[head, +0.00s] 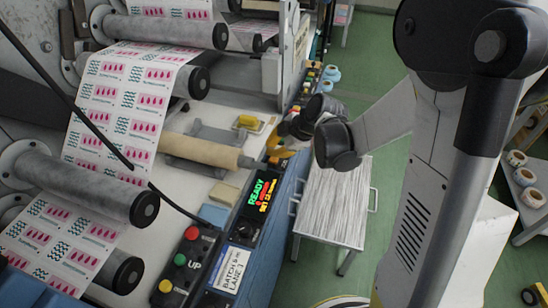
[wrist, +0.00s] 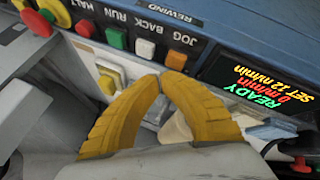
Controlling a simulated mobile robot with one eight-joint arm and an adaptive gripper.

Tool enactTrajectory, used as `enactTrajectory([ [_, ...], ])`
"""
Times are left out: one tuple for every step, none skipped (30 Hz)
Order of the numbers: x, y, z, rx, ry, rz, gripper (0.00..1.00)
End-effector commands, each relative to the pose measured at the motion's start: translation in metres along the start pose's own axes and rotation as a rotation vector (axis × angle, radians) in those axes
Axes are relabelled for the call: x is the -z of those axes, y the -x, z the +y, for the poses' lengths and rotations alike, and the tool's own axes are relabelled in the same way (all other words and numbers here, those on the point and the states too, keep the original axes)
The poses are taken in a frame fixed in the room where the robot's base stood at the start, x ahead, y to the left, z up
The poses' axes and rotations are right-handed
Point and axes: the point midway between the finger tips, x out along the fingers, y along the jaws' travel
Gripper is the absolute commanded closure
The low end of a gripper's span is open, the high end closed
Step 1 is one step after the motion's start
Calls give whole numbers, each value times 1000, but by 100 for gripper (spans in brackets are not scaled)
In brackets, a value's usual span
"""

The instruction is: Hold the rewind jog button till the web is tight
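The rewind panel (wrist: 205,40) shows a row of buttons labelled HALT, RUN, BACK and JOG. The orange JOG button (wrist: 176,60) is in the wrist view, right at my gripper's tips. My gripper (wrist: 162,80) has yellow fingers with tips together, and nothing shows between them. I cannot tell whether the tips touch the button. In the head view my gripper (head: 282,140) is over the blue panel edge. The printed web (head: 125,105) runs over several grey rollers (head: 80,185). The display (head: 261,191) reads READY, 0 m/min, SET 12.
A nearer control box (head: 190,262) has red and green buttons. A cardboard-coloured core (head: 205,152) lies on the white machine bed. A black cable (head: 80,110) crosses in front of the web. A small table (head: 335,205) stands on the green floor to the right.

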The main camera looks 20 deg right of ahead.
Motion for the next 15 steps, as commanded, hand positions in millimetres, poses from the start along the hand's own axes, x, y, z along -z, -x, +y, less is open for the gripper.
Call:
enactTrajectory([
  [2, 4, 2, 0, 0, 0, 100],
  [3, 6, 3, 0, 0, 0, 100],
  [5, 9, 5, 0, 0, 0, 100],
  [6, 12, 6, 0, 0, 0, 100],
  [8, 14, 8, 0, 0, 0, 100],
  [10, 18, 10, 0, 0, 0, 100],
  [11, 20, 11, 0, 0, 0, 100],
  [12, 23, 12, 0, 0, 0, 100],
  [14, 26, 14, 0, 0, 0, 100],
  [15, 28, 15, 0, 0, 0, 100],
  [17, 31, 16, 0, 0, 0, 100],
  [18, 34, 18, 0, 0, 0, 100],
  [19, 36, 19, 0, 0, 0, 100],
  [20, 37, 20, 0, 0, 0, 100],
  [21, 39, 21, 0, 0, 0, 100],
])
